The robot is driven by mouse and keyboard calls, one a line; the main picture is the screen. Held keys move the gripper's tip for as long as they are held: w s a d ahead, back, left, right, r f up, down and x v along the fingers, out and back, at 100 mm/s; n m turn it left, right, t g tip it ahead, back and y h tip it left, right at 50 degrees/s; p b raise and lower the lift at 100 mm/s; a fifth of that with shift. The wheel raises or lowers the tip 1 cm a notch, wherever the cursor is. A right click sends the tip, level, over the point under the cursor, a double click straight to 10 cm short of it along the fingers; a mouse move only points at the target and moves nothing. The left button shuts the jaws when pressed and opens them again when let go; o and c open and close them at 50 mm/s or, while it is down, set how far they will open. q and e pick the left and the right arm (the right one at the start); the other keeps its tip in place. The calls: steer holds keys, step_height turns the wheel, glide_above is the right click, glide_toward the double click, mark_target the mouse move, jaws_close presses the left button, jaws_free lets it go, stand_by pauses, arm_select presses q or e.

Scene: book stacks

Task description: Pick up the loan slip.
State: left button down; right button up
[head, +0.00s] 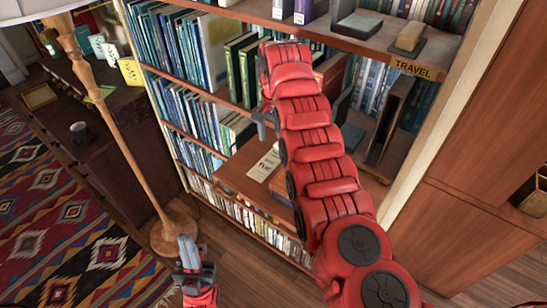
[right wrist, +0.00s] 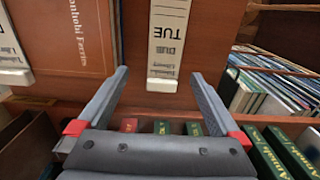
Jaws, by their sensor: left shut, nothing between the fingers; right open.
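The loan slip (right wrist: 170,38) is a pale paper strip with dark print reading "TUE" and "DUE". In the right wrist view it lies at top centre, beyond and between the fingertips. In the head view the slip (head: 264,164) lies on a brown surface at the bookcase, below my right arm. My right gripper (right wrist: 160,74) is open, with nothing between its fingers. In the head view my right gripper (head: 263,122) is partly hidden by its red arm, near the shelf books. My left gripper (head: 188,250) is shut and empty, low over the floor.
The bookcase is full of books (head: 196,118), with a "TRAVEL" label (head: 413,68) on a shelf edge. A floor lamp (head: 115,120) stands left of it. In the right wrist view an orange-brown cover (right wrist: 72,35) is left of the slip, and green books (right wrist: 285,150) are lower right.

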mark_target(273, 158)
steer(key=shift+a+f+p, duration=0.1)
steer(key=shift+f+p, duration=0.3)
steer(key=shift+p, duration=0.15)
steer(key=shift+w+a+f+p, duration=0.1)
steer(key=shift+w+f+p, duration=0.05)
steer(key=shift+f+p, duration=0.65)
step_height(273, 158, down, 2)
steer(key=shift+f+p, duration=0.25)
steer(key=shift+p, duration=0.05)
steer(key=shift+w+a+f, duration=0.1)
steer(key=shift+f, duration=0.1)
steer(key=c, duration=1.3)
steer(key=shift+c, duration=0.2)
